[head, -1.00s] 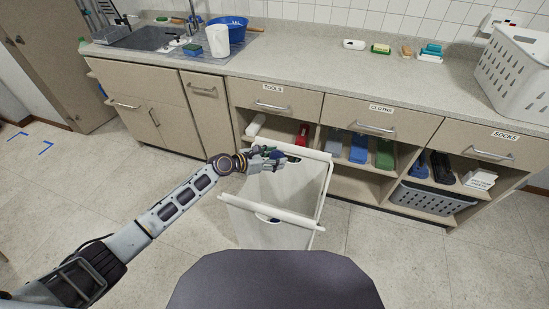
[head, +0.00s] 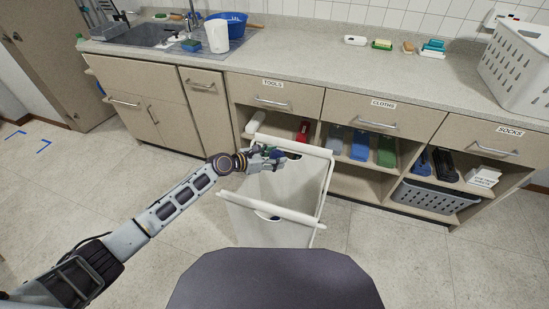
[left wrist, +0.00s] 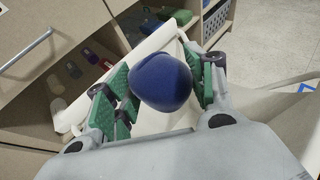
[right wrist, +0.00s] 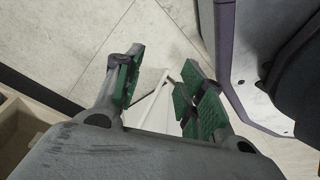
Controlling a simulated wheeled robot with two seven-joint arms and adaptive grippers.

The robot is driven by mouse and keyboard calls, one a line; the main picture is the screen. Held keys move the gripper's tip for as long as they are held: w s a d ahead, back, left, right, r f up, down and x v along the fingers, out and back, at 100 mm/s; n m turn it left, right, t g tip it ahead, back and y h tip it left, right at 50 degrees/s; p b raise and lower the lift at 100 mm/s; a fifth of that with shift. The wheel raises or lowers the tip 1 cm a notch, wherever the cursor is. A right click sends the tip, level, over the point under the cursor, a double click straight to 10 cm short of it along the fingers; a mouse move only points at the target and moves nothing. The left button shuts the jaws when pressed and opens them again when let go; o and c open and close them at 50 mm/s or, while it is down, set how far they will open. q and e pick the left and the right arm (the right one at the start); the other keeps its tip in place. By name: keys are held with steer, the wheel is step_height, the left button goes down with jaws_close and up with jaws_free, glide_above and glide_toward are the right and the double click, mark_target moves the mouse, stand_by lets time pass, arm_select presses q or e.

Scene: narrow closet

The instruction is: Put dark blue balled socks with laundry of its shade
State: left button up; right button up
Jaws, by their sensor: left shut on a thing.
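The dark blue balled socks (left wrist: 162,82) are a rounded bundle between the green-padded fingers of my left gripper (head: 268,157). That gripper is shut on them, above the far left part of the white laundry hamper (head: 288,186). In the left wrist view, the hamper's white rim passes behind and below the socks. The hamper has a white frame and pale fabric walls; a dark patch shows at the opening below its near bar. I cannot make out the laundry inside. My right gripper (right wrist: 162,62) is open and empty, seen only in the right wrist view.
Behind the hamper stands a counter (head: 310,52) with drawers labelled tools, cloths and socks. Open shelves below hold blue and green bins and a grey basket (head: 436,198). A white basket (head: 518,68) is on the counter at right.

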arm_select(q)
steer(key=shift+f+b, duration=0.6)
steer(key=shift+b, duration=0.05)
steer(key=shift+f+b, duration=0.5)
steer(key=shift+b, duration=0.2)
steer(key=shift+f+b, duration=0.55)
steer(key=shift+b, duration=0.25)
steer(key=shift+f+b, duration=0.35)
steer(key=shift+b, duration=0.1)
arm_select(e)
steer(key=w+a+r, duration=0.2)
steer(key=r, duration=0.5)
steer(key=w+a+r+g, duration=0.1)
steer(key=w+a+r, duration=0.1)
steer(key=r, duration=0.5)
steer(key=shift+w+a+y, duration=0.25)
steer(key=shift+a+y, duration=0.05)
steer(key=shift+a, duration=0.4)
arm_select(q)
steer(key=o, duration=1.1)
steer(key=shift+a, duration=0.15)
